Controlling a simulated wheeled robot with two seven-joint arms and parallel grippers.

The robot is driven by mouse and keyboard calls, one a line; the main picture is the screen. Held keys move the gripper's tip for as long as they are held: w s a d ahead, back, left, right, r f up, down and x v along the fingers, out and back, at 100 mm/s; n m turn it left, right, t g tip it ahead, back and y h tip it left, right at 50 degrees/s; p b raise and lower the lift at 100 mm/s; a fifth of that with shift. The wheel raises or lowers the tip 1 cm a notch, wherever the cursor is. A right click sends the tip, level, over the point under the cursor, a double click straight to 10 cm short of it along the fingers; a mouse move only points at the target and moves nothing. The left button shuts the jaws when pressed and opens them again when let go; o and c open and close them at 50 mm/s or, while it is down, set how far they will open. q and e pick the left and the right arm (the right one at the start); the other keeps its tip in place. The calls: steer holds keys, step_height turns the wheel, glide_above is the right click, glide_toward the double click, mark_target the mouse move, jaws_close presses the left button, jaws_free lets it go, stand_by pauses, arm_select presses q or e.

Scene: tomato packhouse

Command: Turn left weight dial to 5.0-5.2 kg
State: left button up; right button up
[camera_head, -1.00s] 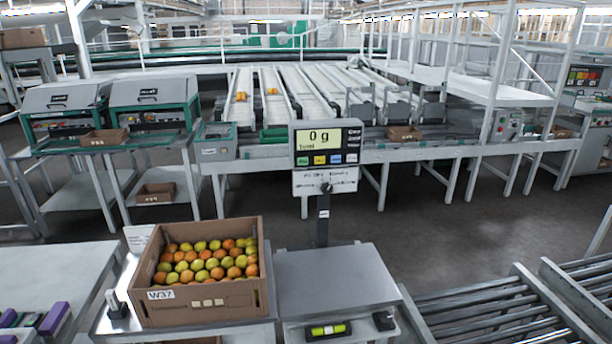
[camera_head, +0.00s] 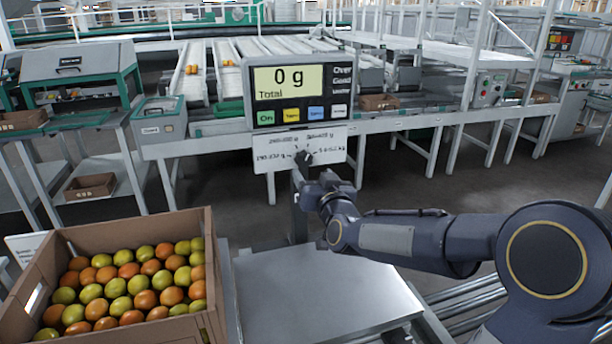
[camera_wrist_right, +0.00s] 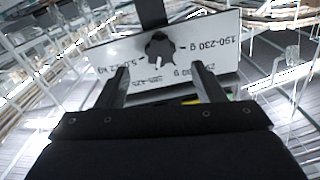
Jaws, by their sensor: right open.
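The dark weight dial (camera_head: 303,157) sits on a white label plate (camera_head: 270,151) under the scale display, which reads 0 g. In the right wrist view the dial (camera_wrist_right: 159,46) appears upside down, with "5.0-5.2 kg" to its left and "190-230 g" to its right. A pale mark on the knob faces down in that view, between the two lower labels. My right gripper (camera_wrist_right: 161,78) is open, its fingers apart and short of the dial, with the dial between their lines. In the head view my right gripper (camera_head: 312,184) is just below the dial. My left gripper is out of view.
The scale display (camera_head: 291,90) stands on a post behind a bare metal scale plate (camera_head: 320,299). A cardboard box (camera_head: 135,228) of tomatoes stands left of the plate. Roller conveyor (camera_head: 470,300) lies to the right, partly behind my arm.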

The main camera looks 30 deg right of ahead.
mark_target(304, 162)
steer(key=x, duration=0.6)
steer(key=shift+w, duration=0.35)
steer(key=c, duration=1)
steer(key=shift+o, duration=0.2)
steer(key=shift+f+m+b, duration=0.2)
steer(key=shift+m+b, duration=0.5)
steer(key=shift+b, duration=0.2)
steer(key=m+b, duration=0.2)
steer(key=shift+b, duration=0.3)
steer(key=m+b, duration=0.2)
steer(key=m, duration=0.1)
steer(key=shift+r+m, duration=0.1)
steer(key=shift+m, duration=0.3)
steer(key=shift+a+r+m+b, duration=0.1)
steer(key=shift+m+b, duration=0.85)
steer(key=shift+m, duration=0.35)
